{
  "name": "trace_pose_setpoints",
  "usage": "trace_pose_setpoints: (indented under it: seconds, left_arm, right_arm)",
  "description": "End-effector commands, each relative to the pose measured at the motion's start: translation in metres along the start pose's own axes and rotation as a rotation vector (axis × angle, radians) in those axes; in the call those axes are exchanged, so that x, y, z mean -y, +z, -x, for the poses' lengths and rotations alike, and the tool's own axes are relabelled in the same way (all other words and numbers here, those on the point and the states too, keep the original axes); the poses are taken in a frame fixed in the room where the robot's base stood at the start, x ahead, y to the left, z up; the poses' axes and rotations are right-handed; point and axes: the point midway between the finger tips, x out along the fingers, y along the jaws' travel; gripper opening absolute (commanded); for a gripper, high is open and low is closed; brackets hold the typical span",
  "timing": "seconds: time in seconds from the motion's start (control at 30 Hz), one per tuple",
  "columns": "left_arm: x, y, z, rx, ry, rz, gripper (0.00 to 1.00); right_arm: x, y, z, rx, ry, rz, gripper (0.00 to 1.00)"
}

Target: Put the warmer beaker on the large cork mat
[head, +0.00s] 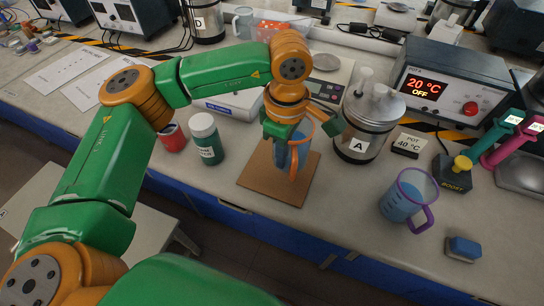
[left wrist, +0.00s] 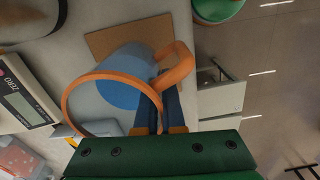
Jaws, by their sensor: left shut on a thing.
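A beaker with an orange rim and handle (left wrist: 130,90) holds blue liquid. It is upright at the large cork mat (head: 262,180); I cannot tell whether its base touches the mat. My left gripper (head: 285,133) is shut on this beaker, with its fingers at the orange handle in the left wrist view. The beaker (head: 292,158) is partly hidden by the gripper in the head view. A second beaker with a purple rim and handle (head: 405,197) holds blue liquid and stands on the bench at the right. My right gripper is not in view.
A metal pot marked A (head: 368,125) stands right of the mat, with a "POT 40 °C" sign (head: 408,144) beside it. A controller (head: 450,85) reads 20 °C, OFF. The bench's front edge is close to the mat.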

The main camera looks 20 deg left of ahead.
Motion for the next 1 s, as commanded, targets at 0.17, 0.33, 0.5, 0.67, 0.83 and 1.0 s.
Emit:
trace_pose_setpoints:
  seconds: [0.17, 0.33, 0.5, 0.67, 0.83, 1.0]
  left_arm:
    - [-0.009, -0.019, -0.024, 0.002, -0.001, 0.002, 0.00]
    - [-0.012, -0.028, -0.051, 0.001, -0.003, -0.001, 0.00]
    - [-0.013, -0.027, -0.068, 0.001, 0.002, 0.000, 0.00]
    - [-0.013, -0.027, -0.068, 0.001, 0.002, 0.000, 0.00]
    - [-0.013, -0.027, -0.070, 0.001, 0.001, 0.001, 0.25]
    - [-0.013, -0.027, -0.070, 0.001, 0.001, 0.001, 0.36]
  right_arm:
    - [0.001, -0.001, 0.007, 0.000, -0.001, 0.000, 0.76]
    - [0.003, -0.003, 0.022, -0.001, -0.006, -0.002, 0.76]
    - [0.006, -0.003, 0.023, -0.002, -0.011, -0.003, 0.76]
    - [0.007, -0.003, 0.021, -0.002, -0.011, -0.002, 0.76]
    - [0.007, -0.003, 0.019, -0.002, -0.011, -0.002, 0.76]
    - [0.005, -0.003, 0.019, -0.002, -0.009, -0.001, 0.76]
